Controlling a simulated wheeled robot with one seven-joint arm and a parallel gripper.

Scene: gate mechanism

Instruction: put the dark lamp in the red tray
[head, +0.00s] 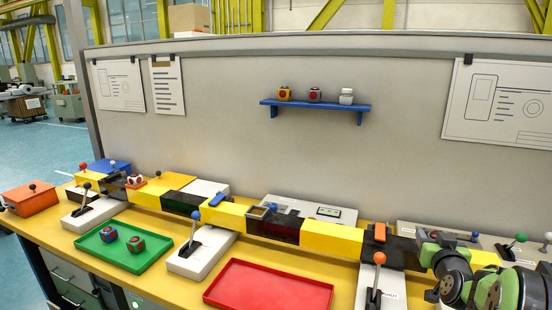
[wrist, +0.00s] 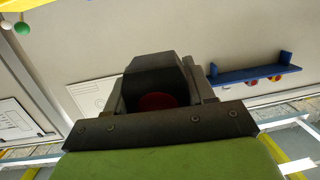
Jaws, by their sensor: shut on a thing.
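My gripper (wrist: 158,84) is shut on a dark thing with a round red face (wrist: 157,101), which looks like the dark lamp. The jaws and the grey bar hide most of it. In the head view my arm is at the lower right, and I cannot make out the fingertips or the held lamp there. The red tray (head: 268,288) lies empty on the yellow bench at the front centre, well to the left of my arm.
A blue shelf (head: 316,105) on the wall bears three small lamps. A row of yellow and dark blocks (head: 330,238) crosses the bench behind the red tray. Lever boxes (head: 200,250) with upright knobbed levers flank the tray.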

